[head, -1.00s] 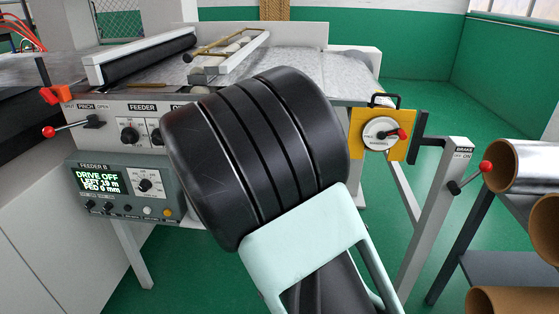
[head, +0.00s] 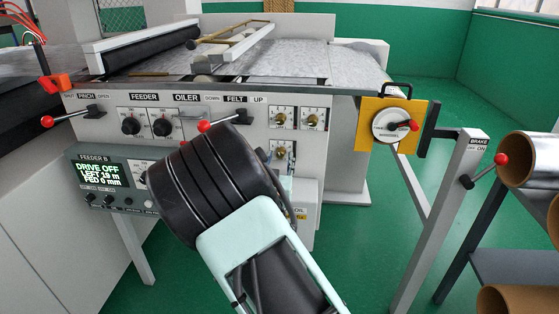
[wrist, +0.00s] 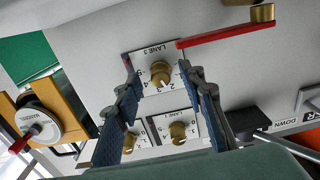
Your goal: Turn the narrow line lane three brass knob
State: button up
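The lane three knob (wrist: 162,77) is a small brass knob on a white dial plate marked LANE 3. In the wrist view it sits between the fingertips of my gripper (wrist: 157,68). The blue-grey fingers stand apart on either side, with gaps to the knob, so my gripper is open and holds nothing. In the head view the lane three dial (head: 282,151) is the lower one of the three dials on the grey panel, just right of my arm. My arm hides most of the fingers there.
A red bar (wrist: 225,37) with a brass end lies close beside the lane three dial. A red-balled lever (head: 205,127) stands above my arm. The brake lever (head: 484,171) is farther right.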

jog(key=shift+w, duration=0.35)
jog(key=shift+c, duration=0.7)
grip_shut()
